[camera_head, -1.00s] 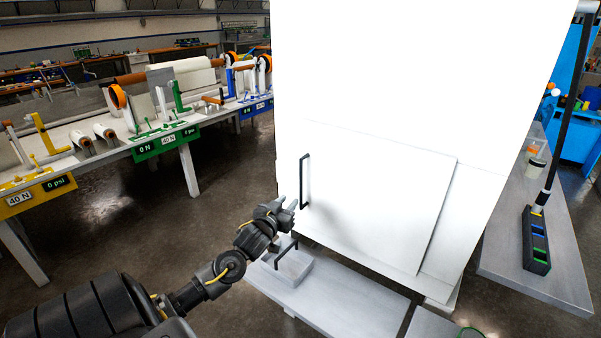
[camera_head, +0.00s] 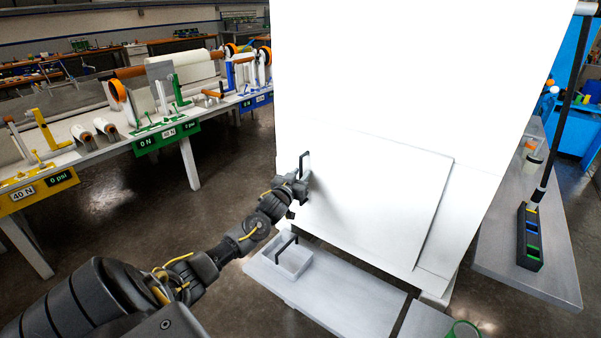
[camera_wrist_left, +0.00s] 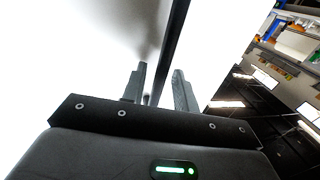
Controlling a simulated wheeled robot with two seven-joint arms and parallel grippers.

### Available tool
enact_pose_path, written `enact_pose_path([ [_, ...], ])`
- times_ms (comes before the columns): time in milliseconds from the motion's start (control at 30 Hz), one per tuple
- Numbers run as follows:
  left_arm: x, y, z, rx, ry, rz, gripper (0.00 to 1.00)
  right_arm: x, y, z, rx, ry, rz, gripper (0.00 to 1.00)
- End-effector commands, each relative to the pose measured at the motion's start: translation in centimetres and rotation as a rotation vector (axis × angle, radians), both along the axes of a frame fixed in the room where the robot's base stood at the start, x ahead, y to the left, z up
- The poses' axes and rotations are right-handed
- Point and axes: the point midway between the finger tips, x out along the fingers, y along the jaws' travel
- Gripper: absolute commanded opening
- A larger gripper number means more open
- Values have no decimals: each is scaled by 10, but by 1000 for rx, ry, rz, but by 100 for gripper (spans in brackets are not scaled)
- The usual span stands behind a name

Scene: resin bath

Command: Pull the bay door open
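The bay door (camera_head: 385,195) is a white panel low on the front of a large white cabinet; it looks closed. Its black upright handle (camera_head: 305,160) is near the door's left edge. My left gripper (camera_head: 303,182) is at the lower part of the handle and hides it in the head view. In the left wrist view the dark bar of the handle (camera_wrist_left: 173,45) runs down between the two fingers of my left gripper (camera_wrist_left: 160,80). The fingers are apart, one on each side of the bar, with a gap showing. My right gripper is not in view.
A pale box with a black handle (camera_head: 292,262) sits on a low grey bench (camera_head: 345,300) below the door. A long table with coloured fixtures (camera_head: 165,138) stands at the left. A grey side table (camera_head: 515,265) with a dark holder is at the right.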

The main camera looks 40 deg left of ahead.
Motion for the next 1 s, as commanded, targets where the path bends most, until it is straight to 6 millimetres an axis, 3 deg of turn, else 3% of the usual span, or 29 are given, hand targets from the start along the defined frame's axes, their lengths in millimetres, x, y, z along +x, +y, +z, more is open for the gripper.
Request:
enact_pose_path([
  [400, 7, 2, 0, -1, 1, 0, 28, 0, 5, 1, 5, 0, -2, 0],
  [633, 6, 2, 0, -1, 0, 0, 0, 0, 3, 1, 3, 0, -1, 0],
  [1000, 9, -3, -1, -2, -1, 3, 0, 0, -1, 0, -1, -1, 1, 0],
])
